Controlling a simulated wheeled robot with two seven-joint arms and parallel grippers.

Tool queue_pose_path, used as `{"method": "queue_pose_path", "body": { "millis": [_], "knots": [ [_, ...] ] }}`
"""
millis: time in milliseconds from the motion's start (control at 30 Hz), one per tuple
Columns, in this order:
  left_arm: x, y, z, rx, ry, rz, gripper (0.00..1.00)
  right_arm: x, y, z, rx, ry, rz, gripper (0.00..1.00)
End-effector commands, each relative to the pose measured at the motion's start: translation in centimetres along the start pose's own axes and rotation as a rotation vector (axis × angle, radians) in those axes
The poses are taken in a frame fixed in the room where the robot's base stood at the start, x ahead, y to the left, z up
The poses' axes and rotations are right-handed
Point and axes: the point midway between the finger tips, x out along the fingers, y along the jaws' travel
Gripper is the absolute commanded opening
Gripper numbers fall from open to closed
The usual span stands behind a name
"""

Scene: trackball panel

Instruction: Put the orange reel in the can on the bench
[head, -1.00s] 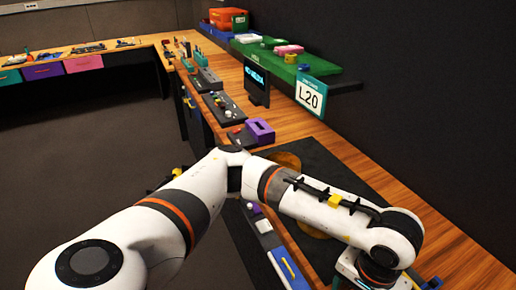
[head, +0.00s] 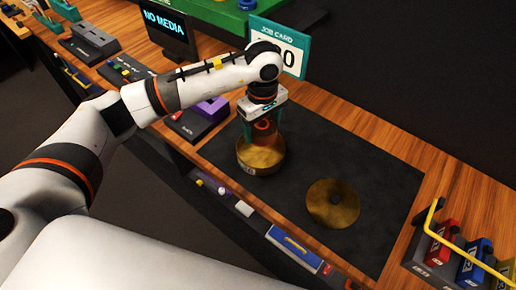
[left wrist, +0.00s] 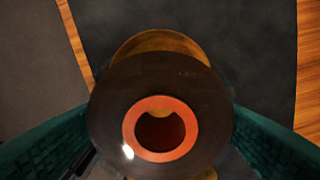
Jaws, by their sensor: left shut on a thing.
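My left gripper (head: 262,138) points down over the round gold can (head: 260,160) on the bench's black mat. Its teal fingers are shut on the orange reel (head: 263,126), which is partly hidden between them. In the left wrist view the reel (left wrist: 160,128) is a dark disc with an orange hub, with a finger on each side. The can (left wrist: 160,42) shows behind the reel there, its rim past the disc's far edge. I cannot tell whether the reel's lower part is inside the can. My right gripper is not in view.
A gold disc with a centre hole (head: 333,203) lies on the mat (head: 375,165) right of the can. A purple block (head: 212,108) stands left; a job card (head: 290,45) and monitor (head: 166,30) are behind. Red and blue blocks with a yellow bar (head: 452,245) stand right.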

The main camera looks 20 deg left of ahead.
Motion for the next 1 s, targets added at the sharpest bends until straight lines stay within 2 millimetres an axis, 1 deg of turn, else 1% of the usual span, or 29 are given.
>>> {"method": "queue_pose_path", "body": {
  "millis": [33, 100, 300, 567, 733, 800, 1000],
  "knots": [
    [0.4, 0.0, 0.5, -0.036, 0.002, 0.006, 0.46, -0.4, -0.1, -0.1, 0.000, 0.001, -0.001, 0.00],
    [1.5, 0.0, 0.8, -0.058, 0.004, 0.009, 0.46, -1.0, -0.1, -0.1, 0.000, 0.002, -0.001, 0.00],
    [5.0, 0.0, 0.8, -0.057, 0.002, 0.007, 0.46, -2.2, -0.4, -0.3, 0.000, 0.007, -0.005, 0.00],
    [7.4, 0.0, 0.7, -0.054, 0.001, 0.007, 0.46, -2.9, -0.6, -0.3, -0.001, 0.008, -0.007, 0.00],
    [9.7, 0.0, 0.7, -0.054, 0.001, 0.007, 0.46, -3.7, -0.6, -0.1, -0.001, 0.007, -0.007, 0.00],
    [10.1, -0.1, 0.7, -0.052, 0.000, 0.003, 0.46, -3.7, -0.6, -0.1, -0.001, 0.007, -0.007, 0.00],
    [10.1, -0.1, 0.8, -0.051, 0.000, 0.003, 0.46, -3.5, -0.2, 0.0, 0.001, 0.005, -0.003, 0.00]
  ]
}}
